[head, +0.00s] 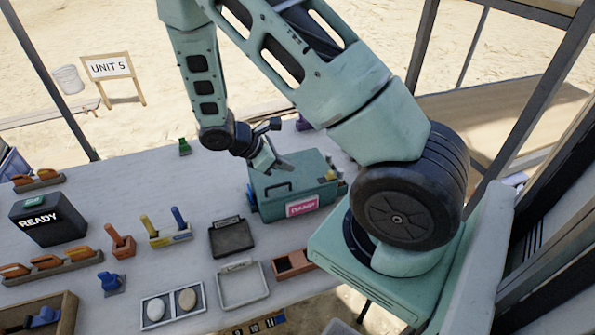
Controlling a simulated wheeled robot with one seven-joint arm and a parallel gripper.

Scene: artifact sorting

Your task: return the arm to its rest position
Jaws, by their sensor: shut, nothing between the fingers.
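My arm reaches up from its base at the right and bends down over the table (120,195). My gripper (277,166) is low, pointing down to the right, just over or beside the back-left edge of a teal box (270,207) with a pink label. Its fingers look shut, with nothing seen between them. I cannot tell whether the fingertips touch the box.
A dark tray (231,237), a pale tray (242,285) and a small brown box (292,263) stand in front of the teal box. A black READY box (45,220) and several orange-handled tools are at the left. The table's back-left part is mostly clear.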

